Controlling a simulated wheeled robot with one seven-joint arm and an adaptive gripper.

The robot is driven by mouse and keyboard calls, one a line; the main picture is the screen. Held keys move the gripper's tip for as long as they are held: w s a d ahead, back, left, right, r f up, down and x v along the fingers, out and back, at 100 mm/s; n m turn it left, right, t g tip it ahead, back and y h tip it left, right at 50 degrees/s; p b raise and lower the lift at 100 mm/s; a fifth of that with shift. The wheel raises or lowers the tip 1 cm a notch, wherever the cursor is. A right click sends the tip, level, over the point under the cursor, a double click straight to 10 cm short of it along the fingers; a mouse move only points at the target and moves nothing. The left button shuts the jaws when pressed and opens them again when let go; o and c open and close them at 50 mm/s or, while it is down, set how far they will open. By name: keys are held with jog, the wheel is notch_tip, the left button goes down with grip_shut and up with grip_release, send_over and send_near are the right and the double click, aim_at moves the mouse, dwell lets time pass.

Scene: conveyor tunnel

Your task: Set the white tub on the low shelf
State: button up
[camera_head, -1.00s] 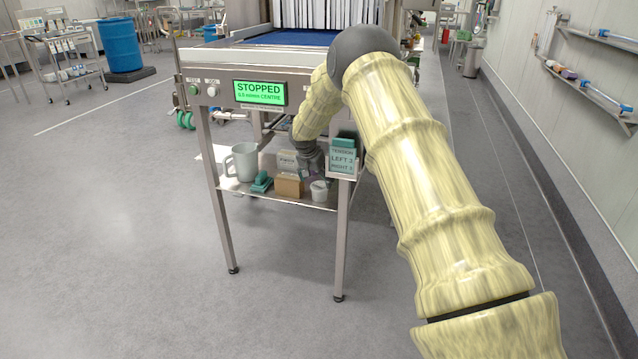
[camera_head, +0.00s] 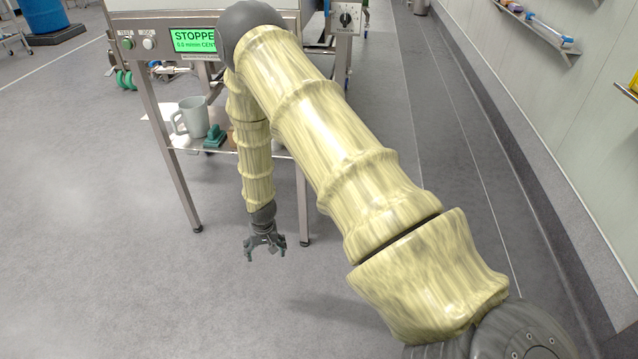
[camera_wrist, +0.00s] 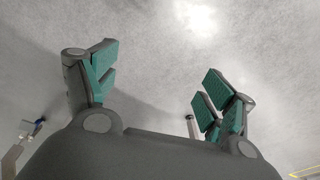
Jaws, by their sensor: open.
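The white tub is not visible now; my arm covers the right part of the low shelf. The low shelf (camera_head: 184,144) hangs between the legs of the conveyor frame, and its left part shows. My gripper (camera_head: 266,252) points down in front of the shelf, lower than its edge, near the frame's right leg.
A grey mug (camera_head: 193,118) and a green object (camera_head: 214,136) stand on the shelf's left part. The conveyor's panel has a green STOPPED screen (camera_head: 194,41). The floor in front is clear. A wall with a rail shelf (camera_head: 540,28) runs along the right.

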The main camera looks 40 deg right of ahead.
jog(key=s+a+f+n, duration=0.1)
jog(key=s+a+f, duration=0.25)
jog(key=s, duration=0.65)
jog(key=s+a+f+n, duration=0.15)
jog(key=s+a, duration=0.25)
jog(key=s, duration=0.5)
jog(key=s+a+r+n, duration=0.1)
jog(key=s, duration=0.8)
jog(key=s+a+r+n+g, duration=0.1)
jog(key=s+r, duration=0.1)
jog(key=s, duration=0.8)
jog(key=shift+a+n, duration=0.3)
jog(key=shift+n, duration=0.05)
jog(key=shift+w+r, duration=0.1)
notch_tip(320, 180, up, 22)
jog(key=p, duration=2.2)
